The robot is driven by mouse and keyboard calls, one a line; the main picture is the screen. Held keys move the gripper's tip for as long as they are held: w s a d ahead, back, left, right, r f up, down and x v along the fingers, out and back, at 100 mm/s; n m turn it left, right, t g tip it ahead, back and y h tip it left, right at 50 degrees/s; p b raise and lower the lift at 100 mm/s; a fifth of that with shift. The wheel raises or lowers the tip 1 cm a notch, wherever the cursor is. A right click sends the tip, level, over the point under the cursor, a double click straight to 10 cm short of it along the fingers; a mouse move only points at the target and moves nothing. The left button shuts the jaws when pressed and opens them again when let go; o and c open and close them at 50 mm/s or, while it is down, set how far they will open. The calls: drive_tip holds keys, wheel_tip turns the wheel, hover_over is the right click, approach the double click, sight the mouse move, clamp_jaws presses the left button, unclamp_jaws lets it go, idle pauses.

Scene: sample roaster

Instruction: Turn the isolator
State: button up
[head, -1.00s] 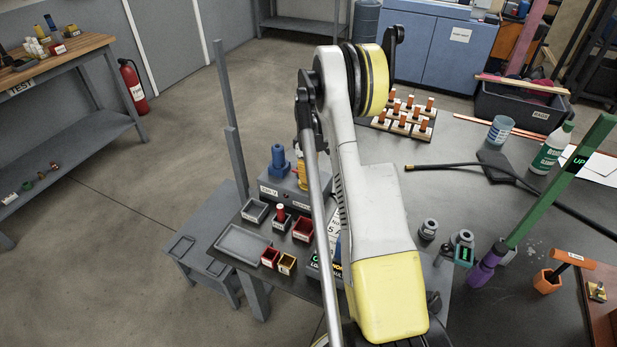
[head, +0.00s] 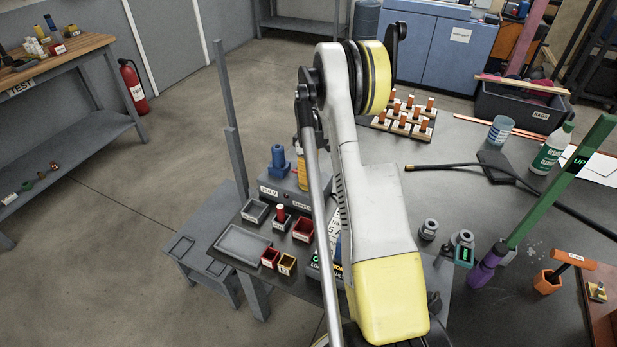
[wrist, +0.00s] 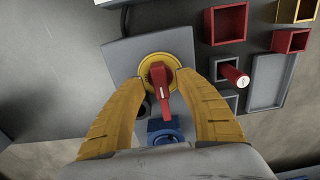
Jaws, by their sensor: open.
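The isolator's red handle (wrist: 161,84) sits on a round yellow plate (wrist: 147,62) on a grey box (wrist: 115,60), pointing down in the wrist view towards a blue fitting (wrist: 165,133). My gripper (wrist: 160,86) is open, with one yellow finger on each side of the handle and gaps between. In the head view the grey box (head: 268,187) stands at the table's edge with the blue fitting (head: 278,160) on top.
Small red and grey bins (head: 256,212) and a shallow grey tray (head: 241,244) lie close by the box. A grey post (head: 235,150) rises at the table's left edge.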

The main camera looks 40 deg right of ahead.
wheel_tip(320, 180, up, 11)
idle(0.3)
idle(0.4)
drive_tip(key=s+a+r+m+t+h, duration=0.1)
drive_tip(key=s+a+r, duration=0.1)
drive_tip(key=a+r, duration=0.6)
drive_tip(key=s+a+r+m+t, duration=0.1)
drive_tip(key=s+a+r+t, duration=0.15)
drive_tip(key=a+r, duration=0.65)
drive_tip(key=s+a+f+m+t+y, duration=0.1)
drive_tip(key=s+a+f+m+t, duration=0.1)
drive_tip(key=s+a, duration=1.4)
drive_tip(key=shift+a+m+t, duration=0.3)
drive_tip(key=shift+a+t, duration=0.45)
drive_tip(key=shift+a, duration=0.25)
